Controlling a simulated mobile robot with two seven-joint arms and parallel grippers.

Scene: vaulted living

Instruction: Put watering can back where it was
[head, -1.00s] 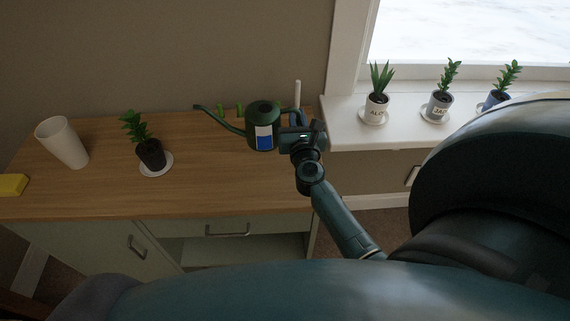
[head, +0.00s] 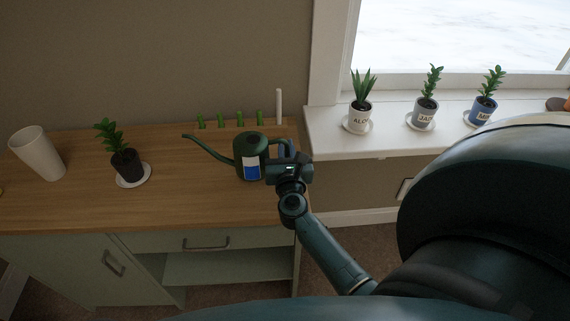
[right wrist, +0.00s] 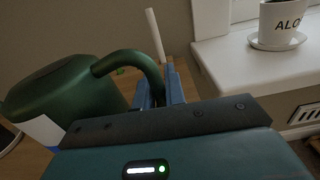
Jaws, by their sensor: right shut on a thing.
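The dark green watering can (head: 250,150) has a long spout pointing left and a blue and white label. In the head view it is upright at the right part of the wooden counter (head: 200,205); I cannot tell whether its base touches the wood. My right gripper (head: 284,150) is at the can's right side, shut on its handle. In the right wrist view the can's body (right wrist: 65,95) fills the left, and the curved handle (right wrist: 130,62) runs between the blue fingers (right wrist: 162,92). My left gripper is not in view.
A white cup (head: 38,155) and a dark-potted plant (head: 126,163) on a saucer stand on the counter's left. Several green pegs (head: 220,121) and a white upright stick (head: 279,106) are behind the can. Potted plants, including the aloe pot (head: 360,118), line the windowsill (head: 330,146).

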